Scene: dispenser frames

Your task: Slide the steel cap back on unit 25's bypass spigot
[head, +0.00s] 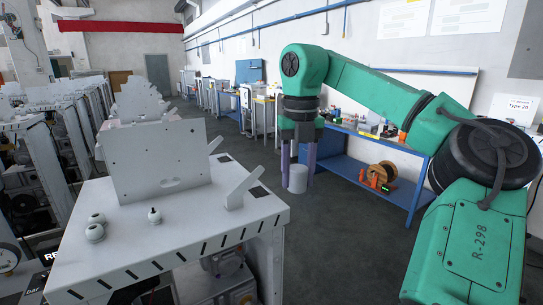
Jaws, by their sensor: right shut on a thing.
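My right gripper (298,170), on the green arm from the right, is shut on a pale grey cylinder, which looks like the steel cap (297,181). It holds the cap upright in the air, right of the nearest dispenser frame (205,235), apart from it. On that frame's top stands a small stub with a dark tip (154,215); it may be the bypass spigot. I cannot read a number that marks this frame as unit 25. My left gripper is not in view.
An upright plate (155,160) stands at the back of the frame top, with a slanted lever (243,190) at its right. More dispenser frames line the left. A blue bench (350,177) with a cable reel (380,176) stands along the right wall. The aisle floor (325,235) is clear.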

